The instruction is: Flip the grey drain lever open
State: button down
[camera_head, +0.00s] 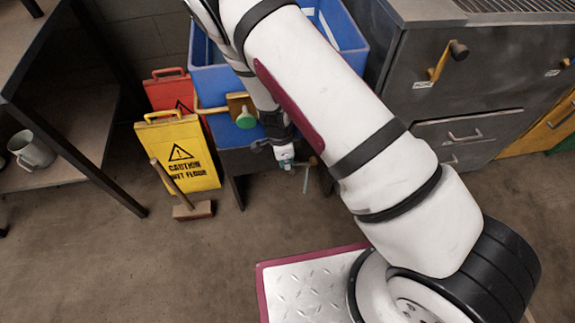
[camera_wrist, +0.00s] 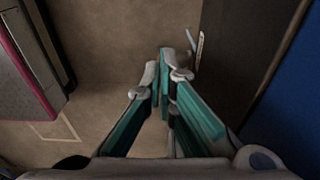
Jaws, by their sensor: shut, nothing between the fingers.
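A thin grey lever (camera_head: 306,179) hangs at the front of the blue tub's dark stand, below a small brass-coloured fitting (camera_head: 312,161). In the wrist view a slim grey metal piece (camera_wrist: 199,48), which looks like this lever, stands just beyond and right of the fingertips. My gripper (camera_head: 285,163) is at the stand's front, just left of the lever in the head view. In the wrist view my gripper (camera_wrist: 168,68) has its teal-padded fingers shut with nothing between them. I cannot tell whether a fingertip touches the lever. My arm hides part of the tub.
The blue tub (camera_head: 345,35) has a yellow handle (camera_head: 210,110) and a green knob (camera_head: 246,120) at its front. A yellow caution sign (camera_head: 178,152), a red sign (camera_head: 168,92) and a wooden-headed brush (camera_head: 190,210) stand left. Grey drawers (camera_head: 455,130) are right.

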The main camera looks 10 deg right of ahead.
jog(key=r, duration=0.5)
jog(key=shift+a+r, duration=0.15)
jog(key=shift+a, duration=0.15)
jog(key=shift+s, duration=0.1)
